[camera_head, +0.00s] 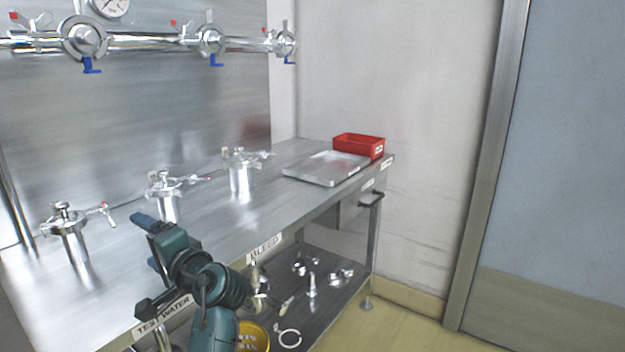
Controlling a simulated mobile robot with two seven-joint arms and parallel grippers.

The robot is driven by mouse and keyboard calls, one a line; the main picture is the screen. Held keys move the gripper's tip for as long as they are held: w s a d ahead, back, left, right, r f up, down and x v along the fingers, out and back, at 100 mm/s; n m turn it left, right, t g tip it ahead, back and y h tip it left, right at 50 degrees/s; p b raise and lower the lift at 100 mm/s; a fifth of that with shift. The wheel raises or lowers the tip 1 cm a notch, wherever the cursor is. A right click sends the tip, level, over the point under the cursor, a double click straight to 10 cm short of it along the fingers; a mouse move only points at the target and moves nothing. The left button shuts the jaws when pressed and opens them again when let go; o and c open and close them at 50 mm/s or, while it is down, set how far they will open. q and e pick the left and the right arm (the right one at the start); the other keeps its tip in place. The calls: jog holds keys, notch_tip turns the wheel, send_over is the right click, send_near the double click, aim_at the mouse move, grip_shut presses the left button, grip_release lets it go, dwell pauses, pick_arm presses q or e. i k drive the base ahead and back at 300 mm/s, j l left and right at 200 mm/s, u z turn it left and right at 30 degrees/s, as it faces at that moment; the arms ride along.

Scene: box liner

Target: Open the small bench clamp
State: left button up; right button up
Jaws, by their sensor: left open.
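Three shiny metal fittings with clamps stand upright on the steel bench (262,207). The near clamp fitting (70,232) is at the left, the middle clamp fitting (168,195) is beyond it, and the far clamp fitting (242,170) is toward the back. Each has a side lever with a reddish tip. I cannot tell which one is the small bench clamp. My left gripper (148,242) is open and empty over the bench's front part, between the near and middle fittings in the picture, and appears apart from both. My right gripper is out of view.
A metal tray (325,168) and a red bin (360,146) sit at the bench's far end. Pipes with clamps and blue handles (90,66) run along the back wall. Loose metal parts (312,288) and a yellow container (256,336) are on the lower shelf. Bench space around the fittings is clear.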

aim_at(74, 225)
jog(key=k+l, duration=0.15)
jog(key=l, duration=0.25)
jog(key=k+l, duration=0.15)
jog(key=l, duration=0.25)
jog(key=k+l, duration=0.2)
jog(key=l, duration=0.2)
